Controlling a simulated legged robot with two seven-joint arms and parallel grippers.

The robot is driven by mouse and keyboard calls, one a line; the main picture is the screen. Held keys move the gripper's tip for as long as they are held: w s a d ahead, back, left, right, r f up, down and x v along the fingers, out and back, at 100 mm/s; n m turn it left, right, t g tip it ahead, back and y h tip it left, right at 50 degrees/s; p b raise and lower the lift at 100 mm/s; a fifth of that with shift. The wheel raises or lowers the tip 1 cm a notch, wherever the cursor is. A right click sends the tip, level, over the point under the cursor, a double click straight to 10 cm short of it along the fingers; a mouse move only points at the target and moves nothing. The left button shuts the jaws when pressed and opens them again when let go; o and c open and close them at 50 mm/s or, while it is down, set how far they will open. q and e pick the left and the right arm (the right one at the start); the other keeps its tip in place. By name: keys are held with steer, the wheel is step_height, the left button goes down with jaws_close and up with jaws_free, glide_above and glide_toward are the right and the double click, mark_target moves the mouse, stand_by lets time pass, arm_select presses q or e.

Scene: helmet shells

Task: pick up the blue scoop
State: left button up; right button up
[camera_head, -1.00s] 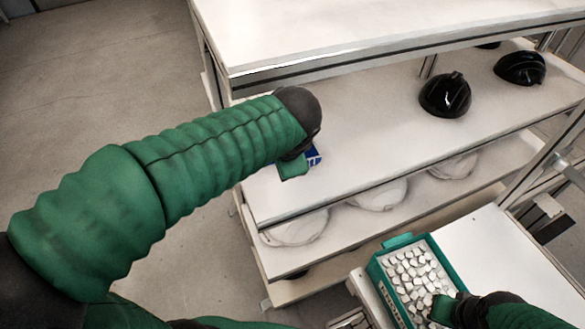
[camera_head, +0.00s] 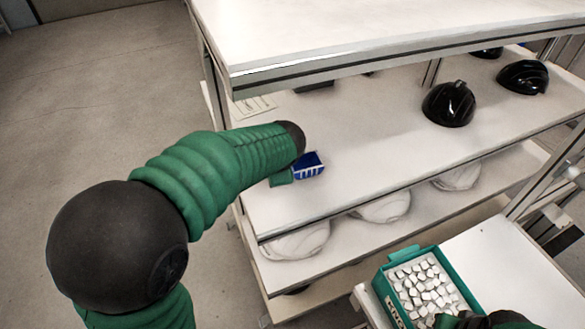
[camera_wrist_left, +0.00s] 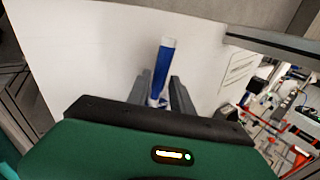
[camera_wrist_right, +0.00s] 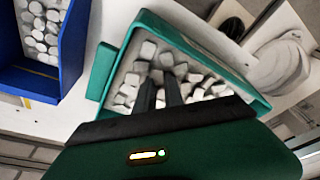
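The blue scoop (camera_head: 308,166) lies on the white middle shelf near its left front edge. In the left wrist view the blue scoop (camera_wrist_left: 164,68) shows as a narrow upright blue shape. My left gripper (camera_head: 284,178) is right beside it in the head view, partly hidden by my own arm. In the left wrist view the fingers of my left gripper (camera_wrist_left: 161,78) are apart, with the scoop lined up between them; contact cannot be told. My right gripper (camera_wrist_right: 161,80) is over the teal bin, its fingers slightly apart with white pieces beneath.
The teal bin (camera_head: 452,270) of white pieces stands at lower right. A blue bin (camera_wrist_right: 72,50) is beside it in the right wrist view. Black helmet shells (camera_head: 449,104) sit on the middle shelf, white shells (camera_head: 384,206) below. The top shelf (camera_head: 350,35) overhangs behind my left gripper.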

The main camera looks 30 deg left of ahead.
arm_select(q)
steer(key=shift+w+a+f, duration=0.1)
steer(key=shift+w+f, duration=0.3)
steer(key=shift+f, duration=0.2)
arm_select(e)
steer(key=shift+w+d+f, duration=0.1)
steer(key=shift+d, duration=0.05)
arm_select(q)
steer(key=shift+d+r, duration=0.1)
steer(key=shift+d, duration=0.1)
steer(key=shift+c, duration=0.5)
arm_select(e)
steer(key=shift+d, duration=0.15)
arm_select(q)
steer(key=shift+s+a, duration=0.1)
jaws_close()
steer(key=shift+r, duration=0.1)
